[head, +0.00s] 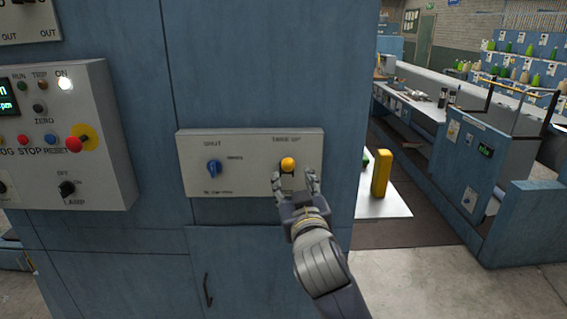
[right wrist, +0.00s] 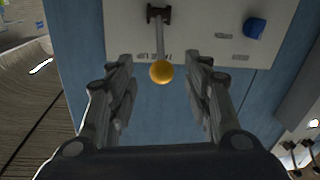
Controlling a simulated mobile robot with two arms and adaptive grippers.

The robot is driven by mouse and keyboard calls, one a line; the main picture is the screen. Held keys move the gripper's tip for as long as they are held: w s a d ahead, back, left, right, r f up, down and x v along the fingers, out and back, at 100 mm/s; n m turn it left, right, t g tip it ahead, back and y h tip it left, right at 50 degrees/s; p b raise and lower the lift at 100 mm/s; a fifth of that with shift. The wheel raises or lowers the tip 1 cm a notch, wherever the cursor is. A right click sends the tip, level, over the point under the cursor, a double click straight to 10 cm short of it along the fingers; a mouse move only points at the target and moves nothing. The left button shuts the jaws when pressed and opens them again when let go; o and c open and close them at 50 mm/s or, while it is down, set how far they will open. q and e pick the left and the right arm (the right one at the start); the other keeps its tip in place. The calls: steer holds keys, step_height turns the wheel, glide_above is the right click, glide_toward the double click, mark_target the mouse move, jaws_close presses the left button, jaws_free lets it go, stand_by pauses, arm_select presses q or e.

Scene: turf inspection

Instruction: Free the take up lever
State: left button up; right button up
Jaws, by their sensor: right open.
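The take up lever has a yellow ball knob (head: 288,164) on the right part of a pale panel (head: 228,180) fixed to the blue cabinet. In the right wrist view the knob (right wrist: 161,72) sits at the end of a thin metal rod from a dark bracket. My right gripper (head: 294,178) is open just below and around the knob in the head view. In the right wrist view its fingers (right wrist: 160,82) stand on both sides of the knob, with a gap on each side. My left gripper is not in view.
A blue rotary knob (head: 213,168) is on the same panel, left of the lever. A control box (head: 65,140) with a red button juts out at the left. A yellow post (head: 381,173) stands right of the cabinet. A door handle (head: 208,290) is below.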

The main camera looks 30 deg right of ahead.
mark_target(288, 166)
steer(key=p+x, duration=0.2)
steer(key=x, duration=0.5)
steer(key=shift+w+d+r+p, duration=0.1)
steer(key=shift+w+d+p, duration=0.05)
steer(key=shift+w+p, duration=0.2)
steer(key=shift+w+d, duration=0.2)
steer(key=shift+w, duration=0.2)
jaws_close()
